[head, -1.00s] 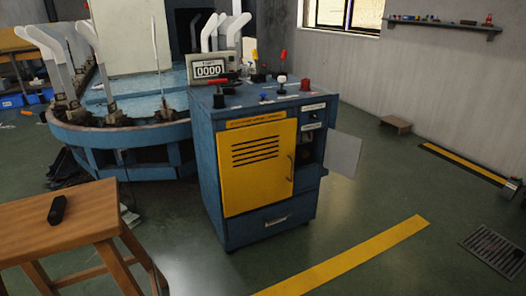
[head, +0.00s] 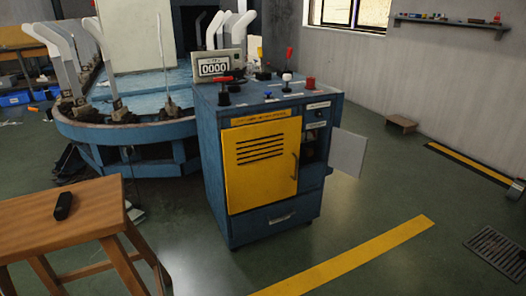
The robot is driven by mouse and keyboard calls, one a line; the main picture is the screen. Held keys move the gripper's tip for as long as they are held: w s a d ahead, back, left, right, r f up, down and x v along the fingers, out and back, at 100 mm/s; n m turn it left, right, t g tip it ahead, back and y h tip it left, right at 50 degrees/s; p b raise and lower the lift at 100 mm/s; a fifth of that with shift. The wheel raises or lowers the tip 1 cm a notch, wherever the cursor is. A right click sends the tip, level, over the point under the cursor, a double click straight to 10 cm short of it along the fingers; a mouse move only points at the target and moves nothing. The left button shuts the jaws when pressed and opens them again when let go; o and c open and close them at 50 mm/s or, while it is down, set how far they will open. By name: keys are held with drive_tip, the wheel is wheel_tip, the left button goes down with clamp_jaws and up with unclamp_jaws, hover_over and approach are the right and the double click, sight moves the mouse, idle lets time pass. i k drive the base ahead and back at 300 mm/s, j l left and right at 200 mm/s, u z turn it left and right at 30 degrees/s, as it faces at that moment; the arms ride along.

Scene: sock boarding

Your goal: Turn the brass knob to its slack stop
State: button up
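A blue control cabinet (head: 212,180) stands in the middle of the head view, with a yellow louvred front door (head: 262,180) that is shut. On its top are a red-handled lever (head: 222,86), a white-knobbed lever (head: 287,78), a red knob (head: 310,83) and a small blue knob (head: 268,95). I cannot make out a brass knob at this size. A small side door (head: 348,152) at the cabinet's right hangs open beside a dark recess (head: 312,147). My gripper is not in view.
A wooden stool (head: 95,210) with a small black object (head: 63,206) stands at the front left. A blue machine with white leg-shaped forms (head: 103,55) stands behind. A counter display (head: 213,68) reads 0000.

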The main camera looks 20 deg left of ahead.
sight(309, 152)
drive_tip(key=i+j+z, duration=0.15)
drive_tip(key=i+j, duration=1.4)
